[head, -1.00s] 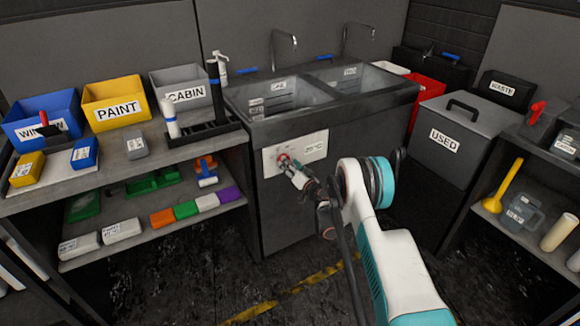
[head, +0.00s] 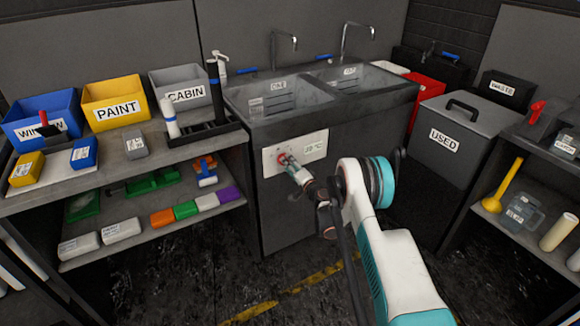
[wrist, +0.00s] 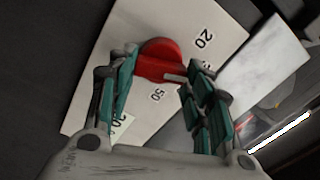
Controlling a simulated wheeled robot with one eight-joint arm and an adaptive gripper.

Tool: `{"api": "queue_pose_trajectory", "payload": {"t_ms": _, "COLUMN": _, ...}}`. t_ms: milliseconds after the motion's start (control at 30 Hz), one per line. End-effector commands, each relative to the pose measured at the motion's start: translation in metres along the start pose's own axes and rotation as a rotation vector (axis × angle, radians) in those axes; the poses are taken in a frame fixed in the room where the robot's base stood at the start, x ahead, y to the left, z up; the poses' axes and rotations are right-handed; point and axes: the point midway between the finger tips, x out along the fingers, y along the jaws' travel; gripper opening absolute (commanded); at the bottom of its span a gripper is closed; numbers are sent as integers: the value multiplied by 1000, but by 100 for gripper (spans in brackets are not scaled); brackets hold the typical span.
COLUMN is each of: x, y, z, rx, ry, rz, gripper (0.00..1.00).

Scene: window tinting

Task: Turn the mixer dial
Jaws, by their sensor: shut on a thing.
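The mixer dial is a red round knob (wrist: 160,62) on a pale panel (wrist: 95,75) marked with numbers, among them 20 and 50. In the head view the dial (head: 283,158) sits on the front of the sink cabinet, partly hidden by my gripper. My gripper (head: 289,165) reaches it from the front right. In the wrist view the teal fingers of my gripper (wrist: 163,67) stand on both sides of the knob, shut on it. A pale pointer mark (wrist: 174,79) shows at the knob's lower edge, near the 50.
The double sink (head: 320,90) with two taps is above the panel. A shelf unit (head: 215,150) with bins and bottles stands to the left. The grey USED bin (head: 450,135) stands to the right. The floor in front of the cabinet is free apart from my arm.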

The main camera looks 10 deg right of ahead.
Motion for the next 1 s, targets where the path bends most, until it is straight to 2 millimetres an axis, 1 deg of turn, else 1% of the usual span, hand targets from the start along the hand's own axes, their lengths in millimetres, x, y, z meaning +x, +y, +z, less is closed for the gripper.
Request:
{"api": "queue_pose_trajectory", "payload": {"t_ms": 500, "x": -1, "y": 0, "z": 0, "rx": 22, "ry": 0, "rz": 0, "gripper": 23}}
{"api": "queue_pose_trajectory", "payload": {"t_ms": 533, "x": -1, "y": 0, "z": 0, "rx": 22, "ry": 0, "rz": 0, "gripper": 51}}
{"api": "queue_pose_trajectory", "payload": {"t_ms": 567, "x": -1, "y": 0, "z": 0, "rx": 22, "ry": 0, "rz": 0, "gripper": 58}}
{"api": "queue_pose_trajectory", "payload": {"t_ms": 600, "x": -1, "y": 0, "z": 0, "rx": 22, "ry": 0, "rz": 0, "gripper": 67}}
{"api": "queue_pose_trajectory", "payload": {"t_ms": 900, "x": 0, "y": 0, "z": 0, "rx": 21, "ry": 0, "rz": 0, "gripper": 67}}
{"api": "queue_pose_trajectory", "payload": {"t_ms": 1000, "x": -3, "y": 0, "z": 0, "rx": 21, "ry": 0, "rz": 0, "gripper": 67}}
